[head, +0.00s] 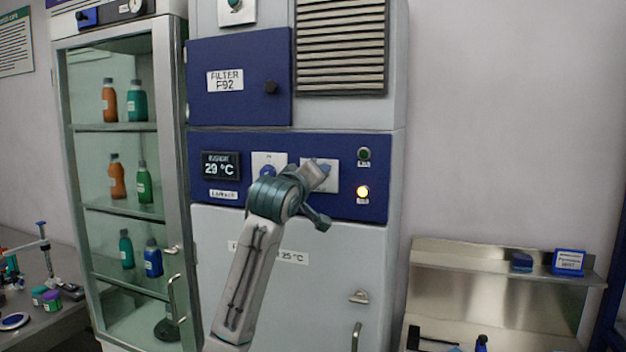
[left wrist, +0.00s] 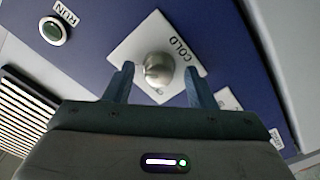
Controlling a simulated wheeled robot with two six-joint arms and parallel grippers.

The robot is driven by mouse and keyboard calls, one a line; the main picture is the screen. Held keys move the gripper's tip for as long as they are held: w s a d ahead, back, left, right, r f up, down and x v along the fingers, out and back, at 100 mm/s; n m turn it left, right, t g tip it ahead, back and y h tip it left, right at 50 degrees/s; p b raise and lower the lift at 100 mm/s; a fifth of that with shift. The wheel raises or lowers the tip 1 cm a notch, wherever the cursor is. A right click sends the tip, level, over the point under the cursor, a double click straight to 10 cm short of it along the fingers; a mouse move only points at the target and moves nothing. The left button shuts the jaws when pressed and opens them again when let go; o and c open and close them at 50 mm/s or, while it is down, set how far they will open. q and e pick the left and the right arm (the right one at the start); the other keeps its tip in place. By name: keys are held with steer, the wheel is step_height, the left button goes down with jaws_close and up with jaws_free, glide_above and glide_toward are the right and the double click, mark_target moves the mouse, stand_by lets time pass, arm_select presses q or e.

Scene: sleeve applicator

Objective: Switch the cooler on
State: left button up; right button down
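The cooler (head: 345,260) is a tall grey cabinet with a blue control panel (head: 225,143). Its display (head: 220,165) reads 29 °C. A blue knob on a white plate (head: 269,162) sits beside the display. My left gripper (head: 325,170) covers much of a second white plate (head: 333,182) to the right. In the left wrist view, a round metallic knob (left wrist: 158,72) on a white plate marked COLD lies between the tips of the open left gripper (left wrist: 157,75); contact cannot be told. The RUN lamp (left wrist: 54,31) looks dark. My right gripper is out of view.
A filter door (head: 238,105) and vent grille (head: 340,45) are above. A glass cabinet with bottles (head: 125,230) stands left, a metal bench (head: 500,295) right.

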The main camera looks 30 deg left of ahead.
arm_select(q)
steer(key=b+v, duration=0.5)
steer(key=v, duration=0.5)
steer(key=shift+s, duration=0.4)
